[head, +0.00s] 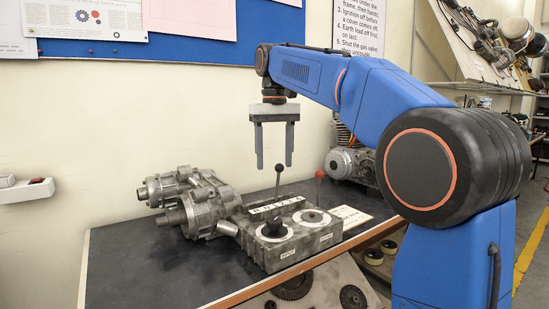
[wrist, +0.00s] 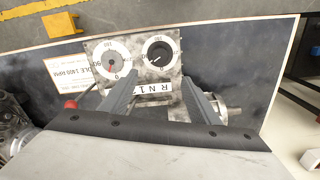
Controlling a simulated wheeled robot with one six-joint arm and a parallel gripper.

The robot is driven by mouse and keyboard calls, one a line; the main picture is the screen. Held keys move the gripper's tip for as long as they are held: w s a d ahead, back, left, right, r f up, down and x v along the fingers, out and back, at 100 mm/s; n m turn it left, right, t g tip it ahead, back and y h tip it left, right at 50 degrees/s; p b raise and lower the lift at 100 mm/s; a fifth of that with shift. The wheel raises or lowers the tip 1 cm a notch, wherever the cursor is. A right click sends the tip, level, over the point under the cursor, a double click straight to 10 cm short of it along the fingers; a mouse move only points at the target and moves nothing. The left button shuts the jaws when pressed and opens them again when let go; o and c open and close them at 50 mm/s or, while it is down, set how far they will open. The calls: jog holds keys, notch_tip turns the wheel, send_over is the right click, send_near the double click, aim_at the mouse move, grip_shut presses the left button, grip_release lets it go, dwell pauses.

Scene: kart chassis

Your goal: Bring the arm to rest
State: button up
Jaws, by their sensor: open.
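My gripper (head: 274,164) hangs from my blue arm with its fingers pointing down, apart from each other and with nothing between them. It is above the rear of a grey metal gearbox (head: 262,257) on the bench. The gearbox has two round dials, a lettered strip, a black-knobbed lever (head: 279,169) and a red-knobbed lever (head: 319,175). In the wrist view, my open gripper (wrist: 160,90) frames part of the gearbox and its white dial (wrist: 112,56). The red knob (wrist: 71,103) shows left of the fingers.
The dark bench top (head: 130,265) has bare room at its left and front. A cast-metal housing (head: 190,205) adjoins the gearbox at left. An engine (head: 352,162) stands behind at right. A wall shelf (head: 25,190) is at far left. A loose white card (head: 350,216) lies right of the gearbox.

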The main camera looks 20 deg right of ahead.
jog(key=s+d+f+t, duration=0.2)
jog(key=s+d+f, duration=0.1)
jog(key=s+f, duration=1.2)
jog(key=s+d+f+t, duration=0.2)
jog(key=s+d+f, duration=0.2)
jog(key=s+f, duration=1.2)
jog(key=shift+s+d+f+m+t, duration=0.2)
jog(key=shift+s+f+m+t, duration=0.15)
jog(key=shift+s, duration=0.45)
jog(key=shift+r, duration=0.25)
notch_tip(320, 180, up, 31)
jog(key=n+g, duration=0.5)
jog(key=n, duration=0.3)
send_over(274, 220)
notch_tip(274, 220, down, 17)
jog(key=shift+w+f, duration=0.1)
jog(key=shift+f, duration=0.05)
